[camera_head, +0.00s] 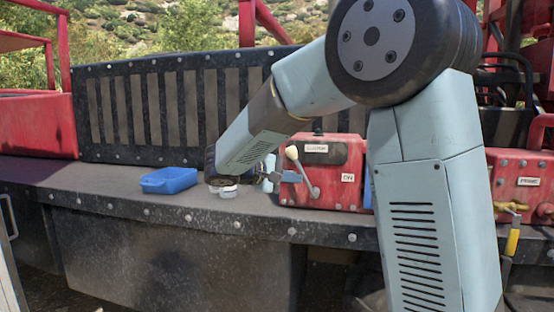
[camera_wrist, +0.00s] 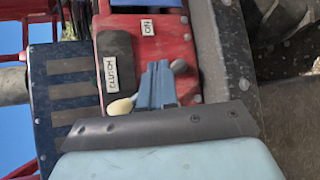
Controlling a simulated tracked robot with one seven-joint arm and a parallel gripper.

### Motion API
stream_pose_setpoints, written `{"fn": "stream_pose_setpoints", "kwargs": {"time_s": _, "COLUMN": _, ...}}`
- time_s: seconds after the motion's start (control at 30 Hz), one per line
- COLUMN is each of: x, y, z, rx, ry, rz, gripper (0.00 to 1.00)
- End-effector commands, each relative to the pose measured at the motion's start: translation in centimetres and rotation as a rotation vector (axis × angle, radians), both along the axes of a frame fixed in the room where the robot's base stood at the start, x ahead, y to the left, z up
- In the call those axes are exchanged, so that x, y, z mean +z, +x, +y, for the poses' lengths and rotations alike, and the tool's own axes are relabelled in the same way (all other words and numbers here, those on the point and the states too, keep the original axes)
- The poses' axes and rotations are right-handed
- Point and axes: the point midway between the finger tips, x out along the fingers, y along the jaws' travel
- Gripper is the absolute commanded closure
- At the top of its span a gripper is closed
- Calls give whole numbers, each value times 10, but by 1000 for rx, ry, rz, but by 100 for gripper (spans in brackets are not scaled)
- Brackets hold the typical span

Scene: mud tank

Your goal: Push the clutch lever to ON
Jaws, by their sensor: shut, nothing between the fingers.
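The red clutch box (camera_head: 335,193) stands on the dark deck, with a CLUTCH label on top and an ON label at its right. Its lever (camera_head: 300,167) leans up and left, its cream knob (camera_head: 291,153) on the side away from ON. My gripper (camera_head: 299,177) is shut and empty at the left side of the lever shaft, below the knob; I cannot tell whether they touch. In the wrist view the blue fingers (camera_wrist: 158,68) lie between the cream knob (camera_wrist: 120,106) and the grey pivot (camera_wrist: 180,67), hiding the shaft.
A blue tray (camera_head: 168,181) sits on the deck to the left. A small white object (camera_head: 229,191) lies beneath my forearm. A slatted dark panel (camera_head: 160,100) rises behind. Another red box labelled PRIME (camera_head: 520,180) is at the right, with a yellow-handled lever (camera_head: 512,240).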

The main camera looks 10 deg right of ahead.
Motion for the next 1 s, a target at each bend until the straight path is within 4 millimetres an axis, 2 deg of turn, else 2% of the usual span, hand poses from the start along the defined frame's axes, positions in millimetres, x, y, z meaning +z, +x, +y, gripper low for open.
{"fn": "stream_pose_setpoints", "kwargs": {"time_s": 0.03, "x": 0, "y": 10, "z": 16, "rx": 22, "ry": -47, "rz": -13, "gripper": 100}}
{"fn": "stream_pose_setpoints", "kwargs": {"time_s": 0.2, "x": 4, "y": 38, "z": 64, "rx": 89, "ry": -196, "rz": -80, "gripper": 100}}
{"fn": "stream_pose_setpoints", "kwargs": {"time_s": 0.4, "x": 7, "y": 58, "z": 115, "rx": 156, "ry": -327, "rz": -160, "gripper": 100}}
{"fn": "stream_pose_setpoints", "kwargs": {"time_s": 0.5, "x": 7, "y": 63, "z": 131, "rx": 177, "ry": -365, "rz": -187, "gripper": 100}}
{"fn": "stream_pose_setpoints", "kwargs": {"time_s": 0.67, "x": 8, "y": 65, "z": 144, "rx": 194, "ry": -392, "rz": -209, "gripper": 100}}
{"fn": "stream_pose_setpoints", "kwargs": {"time_s": 1.0, "x": 8, "y": 66, "z": 144, "rx": 194, "ry": -393, "rz": -210, "gripper": 100}}
